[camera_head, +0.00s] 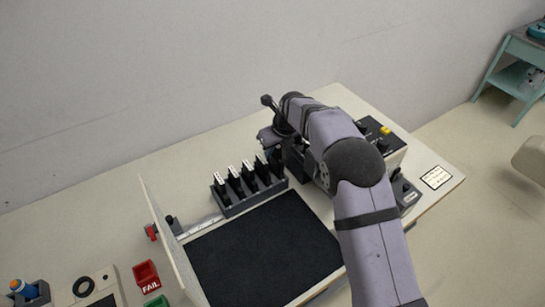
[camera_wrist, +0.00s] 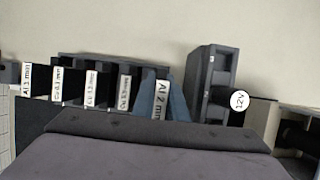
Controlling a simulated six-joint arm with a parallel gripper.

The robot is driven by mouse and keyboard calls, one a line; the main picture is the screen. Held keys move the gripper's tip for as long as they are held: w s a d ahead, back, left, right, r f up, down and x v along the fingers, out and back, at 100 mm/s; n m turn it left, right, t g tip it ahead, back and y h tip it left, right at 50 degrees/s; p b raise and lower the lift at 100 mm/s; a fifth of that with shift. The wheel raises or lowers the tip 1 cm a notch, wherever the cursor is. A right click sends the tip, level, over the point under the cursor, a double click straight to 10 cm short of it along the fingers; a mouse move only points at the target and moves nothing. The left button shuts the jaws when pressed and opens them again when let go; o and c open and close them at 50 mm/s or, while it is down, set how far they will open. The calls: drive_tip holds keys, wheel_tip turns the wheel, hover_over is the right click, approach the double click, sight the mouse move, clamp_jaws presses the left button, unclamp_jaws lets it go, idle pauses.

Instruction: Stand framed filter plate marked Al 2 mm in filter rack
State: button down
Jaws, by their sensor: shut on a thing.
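The framed plate marked Al 2 mm (camera_wrist: 162,101) is upright between the two bluish fingertips of my gripper (camera_wrist: 163,88) in the wrist view. My gripper is shut on it. The dark filter rack (camera_head: 256,200) stands behind the black mat in the head view. Several other framed plates stand upright in it, with white labels (camera_head: 234,171). In the wrist view the held plate is at the right end of this row, beside a Cu plate (camera_wrist: 124,88). Its lower edge is hidden, so I cannot tell whether it sits in a slot. My arm covers the gripper in the head view.
A tall dark block (camera_wrist: 212,85) and a round 12V label (camera_wrist: 239,100) are just right of the held plate. A control box (camera_head: 385,140) stands right of my arm. A thin upright panel (camera_head: 172,240) borders the clear black mat (camera_head: 262,250) on the left.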

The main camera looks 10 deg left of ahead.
sight(279, 147)
drive_tip(key=shift+f+p, duration=0.75)
drive_tip(key=shift+f, duration=1.2)
drive_tip(key=c, duration=1.8)
unclamp_jaws()
drive_tip(key=shift+f, duration=0.15)
drive_tip(key=shift+o, duration=0.2)
drive_tip(key=shift+r, duration=0.25)
drive_tip(key=b+v, duration=0.4)
drive_tip(key=v, duration=0.8)
drive_tip(key=shift+f, duration=0.1)
